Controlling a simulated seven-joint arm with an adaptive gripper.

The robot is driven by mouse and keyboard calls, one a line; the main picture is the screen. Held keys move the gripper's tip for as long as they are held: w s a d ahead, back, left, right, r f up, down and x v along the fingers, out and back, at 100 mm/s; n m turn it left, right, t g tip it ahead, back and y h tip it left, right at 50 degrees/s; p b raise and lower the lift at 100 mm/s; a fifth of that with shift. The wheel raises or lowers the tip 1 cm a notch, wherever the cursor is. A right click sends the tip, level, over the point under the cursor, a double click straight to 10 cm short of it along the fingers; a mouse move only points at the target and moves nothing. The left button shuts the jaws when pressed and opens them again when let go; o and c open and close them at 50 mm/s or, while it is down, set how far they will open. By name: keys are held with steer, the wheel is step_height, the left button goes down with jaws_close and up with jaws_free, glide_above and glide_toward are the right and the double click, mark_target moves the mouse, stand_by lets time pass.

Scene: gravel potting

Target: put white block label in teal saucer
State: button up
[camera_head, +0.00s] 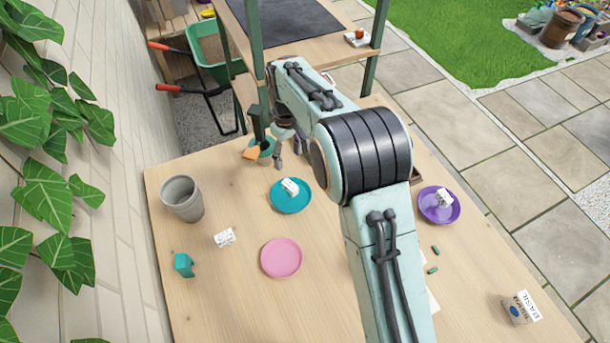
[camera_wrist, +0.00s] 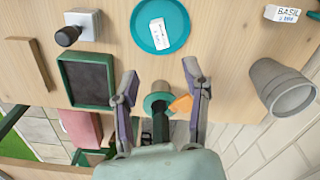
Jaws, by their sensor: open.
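A white block label (camera_head: 290,186) lies in the teal saucer (camera_head: 287,207), leaning towards its back rim in the head view. The wrist view also shows this label (camera_wrist: 157,35) resting inside the saucer (camera_wrist: 176,20). A second white block label (camera_head: 224,237) lies on bare table left of the saucer; in the wrist view it reads BASIL (camera_wrist: 288,14). Another white block (camera_head: 445,199) sits on a purple saucer (camera_head: 431,213). My gripper (camera_head: 291,163) is open and empty, behind and above the teal saucer; its spread fingers show in the wrist view (camera_wrist: 160,76).
A grey pot (camera_head: 183,200) stands at the left, and a pink saucer (camera_head: 281,258) lies in front. A teal block (camera_head: 183,265) is at front left. A small teal pot with an orange piece (camera_wrist: 180,104) is near my fingers. A dark tray (camera_wrist: 88,82) lies nearby.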

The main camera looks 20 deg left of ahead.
steer(key=shift+r, duration=0.2)
steer(key=s+d+r+m, duration=0.3)
steer(key=s+d+r, duration=0.15)
steer(key=d, duration=0.45)
steer(key=s+d+r+m, duration=0.35)
steer(key=d+r, duration=0.25)
steer(key=d, duration=0.4)
steer(key=s+d+m, duration=0.3)
steer(key=s+d, duration=0.1)
steer(key=s, duration=0.4)
steer(key=s+d+f+m, duration=0.1)
steer(key=s+d+m, duration=0.2)
steer(key=s, duration=0.5)
steer(key=shift+s+d+f+y, duration=0.15)
steer(key=shift+s+d+y, duration=0.2)
steer(key=shift+d, duration=0.5)
